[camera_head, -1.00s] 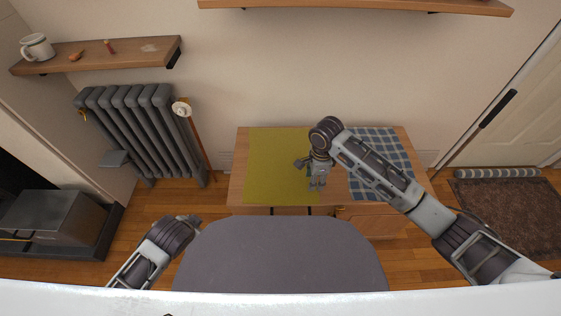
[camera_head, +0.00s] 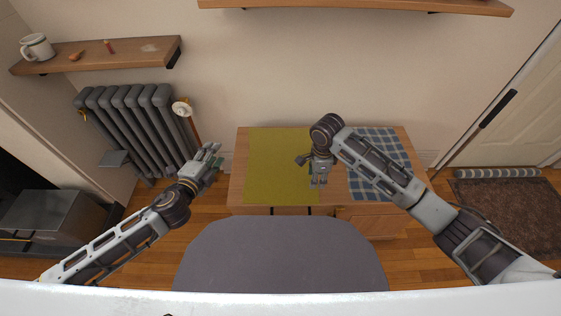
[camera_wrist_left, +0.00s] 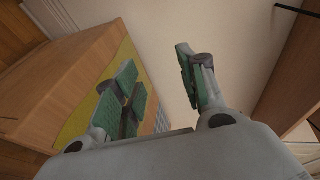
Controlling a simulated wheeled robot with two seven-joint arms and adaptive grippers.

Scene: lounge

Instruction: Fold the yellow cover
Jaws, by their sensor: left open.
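The yellow cover (camera_head: 275,165) lies flat and spread out on the left part of the wooden table. In the left wrist view the cover (camera_wrist_left: 80,122) shows partly behind my finger. My left gripper (camera_head: 213,160) is open and empty, raised near the table's left edge and apart from the cover. Its green-padded fingers (camera_wrist_left: 160,88) stand wide apart in the left wrist view. My right gripper (camera_head: 319,178) hangs over the cover's right edge, pointing down; I cannot tell whether it touches the cloth or how its fingers stand.
A blue checked cloth (camera_head: 388,150) lies on the table's right part. A dark chair (camera_head: 280,255) stands in front of the wooden table (camera_head: 236,190). A grey radiator (camera_head: 130,125) is to the left, with a wooden cane by it. Shelves hang on the wall.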

